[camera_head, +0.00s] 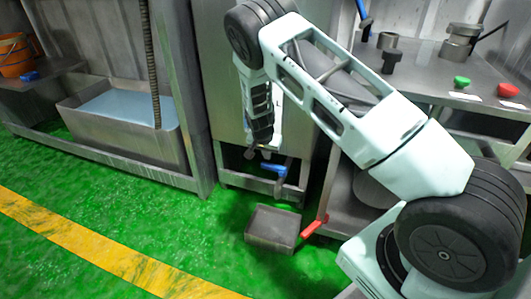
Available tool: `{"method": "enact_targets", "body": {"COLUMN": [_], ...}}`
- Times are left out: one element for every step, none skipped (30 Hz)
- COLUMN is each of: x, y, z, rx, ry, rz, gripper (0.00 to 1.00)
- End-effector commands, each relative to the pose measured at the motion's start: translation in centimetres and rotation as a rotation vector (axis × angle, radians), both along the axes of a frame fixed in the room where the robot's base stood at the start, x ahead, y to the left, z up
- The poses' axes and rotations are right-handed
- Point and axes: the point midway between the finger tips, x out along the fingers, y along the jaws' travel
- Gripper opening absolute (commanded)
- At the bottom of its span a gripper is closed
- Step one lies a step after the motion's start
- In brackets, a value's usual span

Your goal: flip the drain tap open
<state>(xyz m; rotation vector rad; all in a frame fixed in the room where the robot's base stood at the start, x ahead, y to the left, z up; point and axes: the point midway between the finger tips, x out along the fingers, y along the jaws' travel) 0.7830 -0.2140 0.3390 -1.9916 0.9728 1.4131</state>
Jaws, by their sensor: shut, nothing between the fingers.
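A tap with a blue lever (274,169) sits low on the front of the steel cabinet (228,110), above the floor. Its metal body hangs just below and right of the lever. My gripper (257,152) points down in front of the cabinet, just above the blue lever and a little to its left. It is shut and empty. The fingertips are small and dark here, and I cannot tell whether they touch the lever. A second lever, red (315,225), sticks out lower right.
A grey square tray (272,241) is on the green floor below the tap. A steel trough (130,139) holds pale blue liquid at left. A bench (440,90) with green and red knobs is at right.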

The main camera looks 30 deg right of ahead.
Motion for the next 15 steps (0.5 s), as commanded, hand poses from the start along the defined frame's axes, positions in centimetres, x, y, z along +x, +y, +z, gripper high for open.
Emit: {"method": "enact_targets", "body": {"x": [0.1, 0.2, 0.3, 0.4, 0.4, 0.5, 0.5, 0.5, 0.6, 0.6, 0.6, 0.6, 0.6, 0.6, 0.6], "y": [-0.2, -0.3, -0.4, -0.5, -0.5, -0.6, -0.6, -0.7, -0.7, -0.7, -0.7, -0.7, -0.7, -0.7, -0.7], "z": [-1.1, -1.5, -1.8, -2.0, -2.2, -2.4, -2.6, -2.6, -2.7, -2.7, -2.7, -2.7, -2.7, -2.7, -2.6], "rx": [0.000, 0.001, 0.000, 0.000, 0.000, 0.001, 0.001, 0.001, 0.001, 0.001, 0.001, 0.001, 0.000, 0.000, 0.000], "ry": [0.001, 0.001, 0.000, 0.000, 0.000, 0.001, 0.001, 0.001, 0.001, 0.001, 0.001, 0.001, 0.000, 0.000, 0.000], "rz": [-0.001, 0.000, 0.000, 0.000, 0.000, 0.000, 0.000, 0.000, 0.000, 0.000, 0.000, 0.000, 0.000, 0.000, 0.000], "gripper": [0.00, 0.00, 0.00, 0.00, 0.00, 0.00, 0.00, 0.00, 0.00, 0.00, 0.00, 0.00, 0.00, 0.00, 0.00]}}
